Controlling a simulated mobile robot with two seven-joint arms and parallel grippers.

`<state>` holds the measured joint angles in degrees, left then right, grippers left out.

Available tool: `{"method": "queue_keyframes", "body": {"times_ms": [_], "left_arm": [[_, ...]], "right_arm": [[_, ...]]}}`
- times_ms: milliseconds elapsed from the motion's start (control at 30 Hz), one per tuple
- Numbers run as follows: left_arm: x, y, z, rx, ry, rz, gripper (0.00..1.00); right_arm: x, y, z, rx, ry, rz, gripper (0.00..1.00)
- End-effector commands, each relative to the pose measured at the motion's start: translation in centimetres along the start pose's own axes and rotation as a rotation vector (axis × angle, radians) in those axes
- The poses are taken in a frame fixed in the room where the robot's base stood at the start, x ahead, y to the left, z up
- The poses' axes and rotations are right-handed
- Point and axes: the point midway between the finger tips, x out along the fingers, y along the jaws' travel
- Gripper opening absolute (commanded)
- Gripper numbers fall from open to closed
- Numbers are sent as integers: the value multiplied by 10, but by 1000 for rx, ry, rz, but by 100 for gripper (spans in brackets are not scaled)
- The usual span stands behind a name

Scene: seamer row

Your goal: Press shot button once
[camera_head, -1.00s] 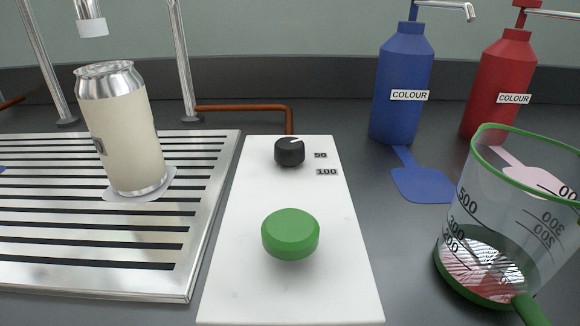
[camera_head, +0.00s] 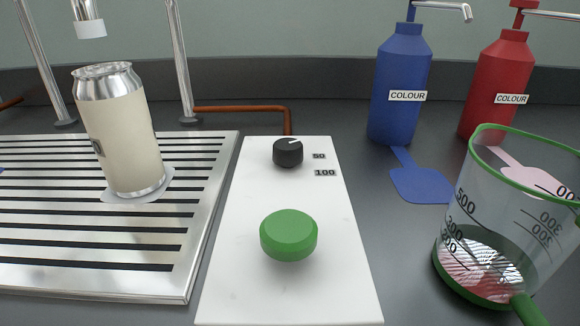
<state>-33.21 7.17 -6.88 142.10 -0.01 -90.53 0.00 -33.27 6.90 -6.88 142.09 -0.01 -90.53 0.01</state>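A green round button (camera_head: 289,234) stands up from the near part of a white panel (camera_head: 240,285) in the middle of the head view. I take it to be the shot button; it carries no label. A black knob (camera_head: 288,153) with a white mark sits farther back on the same panel, beside the labels 50 and 100. Neither of my grippers is in view, and nothing touches the button.
A cream can (camera_head: 122,130) stands on the slotted metal tray (camera_head: 195,270) at left, below a nozzle (camera_head: 90,27). A blue bottle (camera_head: 400,85), a red bottle (camera_head: 497,85) and a clear green-rimmed measuring jug (camera_head: 515,215) stand at right. Space above the panel is clear.

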Motion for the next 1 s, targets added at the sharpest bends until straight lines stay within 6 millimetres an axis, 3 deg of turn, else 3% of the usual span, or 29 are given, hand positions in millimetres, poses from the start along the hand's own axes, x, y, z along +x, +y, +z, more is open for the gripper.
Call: {"method": "queue_keyframes", "body": {"times_ms": [167,1000], "left_arm": [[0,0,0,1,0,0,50],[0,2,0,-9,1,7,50]], "right_arm": [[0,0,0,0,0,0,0],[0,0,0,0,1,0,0]]}}
